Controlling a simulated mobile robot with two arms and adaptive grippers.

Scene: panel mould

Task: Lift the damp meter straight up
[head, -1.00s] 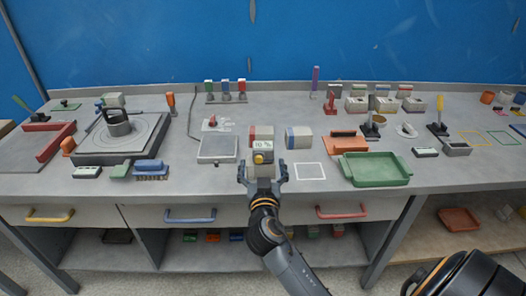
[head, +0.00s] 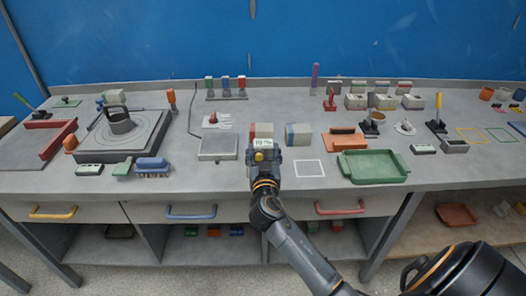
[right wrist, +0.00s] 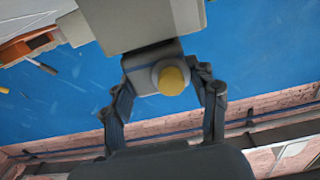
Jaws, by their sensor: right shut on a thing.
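The damp meter (head: 263,142) is a pale grey block with a small white display and a yellow knob. It is near the table's front, in front of a red-and-grey block. My right gripper (head: 263,158) is shut on it and hides its lower part. In the right wrist view the meter's grey body (right wrist: 150,20) fills the top, with the yellow knob (right wrist: 171,80) on the narrower part between my fingers (right wrist: 165,90). Whether the meter touches the table cannot be told. My left gripper is not in view.
A blue-and-grey block (head: 298,134) stands close to the right of the meter. A grey square plate (head: 218,146) is to its left. A white outlined square (head: 310,168) and a green tray (head: 373,167) lie to the right. The blue wall (head: 263,40) rises behind.

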